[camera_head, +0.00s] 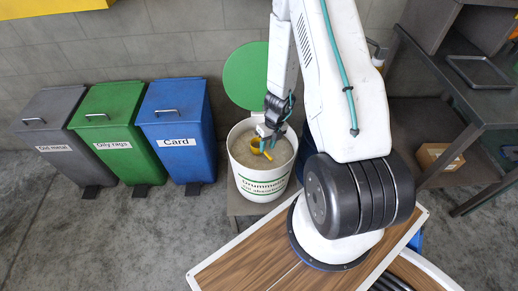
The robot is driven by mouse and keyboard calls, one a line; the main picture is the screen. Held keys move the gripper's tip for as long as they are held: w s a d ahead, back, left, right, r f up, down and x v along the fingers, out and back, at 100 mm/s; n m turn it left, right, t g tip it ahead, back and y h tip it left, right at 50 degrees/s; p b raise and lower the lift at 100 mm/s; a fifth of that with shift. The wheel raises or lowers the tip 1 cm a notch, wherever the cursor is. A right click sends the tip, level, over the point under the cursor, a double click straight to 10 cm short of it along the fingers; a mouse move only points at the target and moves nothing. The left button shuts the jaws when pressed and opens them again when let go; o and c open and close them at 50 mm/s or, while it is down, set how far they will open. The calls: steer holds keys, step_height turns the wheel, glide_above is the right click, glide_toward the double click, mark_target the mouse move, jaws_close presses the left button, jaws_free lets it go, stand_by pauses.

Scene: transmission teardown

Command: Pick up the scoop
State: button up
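A yellow scoop (256,146) lies at the granular grey-beige fill inside a white drum (262,185) with green lettering, its green lid open behind. My gripper (268,138) is inside the drum's mouth, right at the scoop. The fingers overlap the scoop in this view. The scoop is partly hidden by the gripper, and at this size I cannot tell whether the fingers are closed on it or only beside it.
Grey, green and blue bins (179,130) stand left of the drum against the wall. The green round lid (244,75) rises behind the drum. A grey shelf bench (480,100) with a cardboard box (439,157) stands at the right. The floor at left is clear.

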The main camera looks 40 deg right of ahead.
mark_target(266, 153)
steer(key=shift+w+a+f, duration=0.1)
steer(key=shift+a+f, duration=0.1)
steer(key=shift+f, duration=1.2)
steer(key=shift+a+f, duration=0.2)
steer(key=shift+f, duration=1.15)
jaws_close()
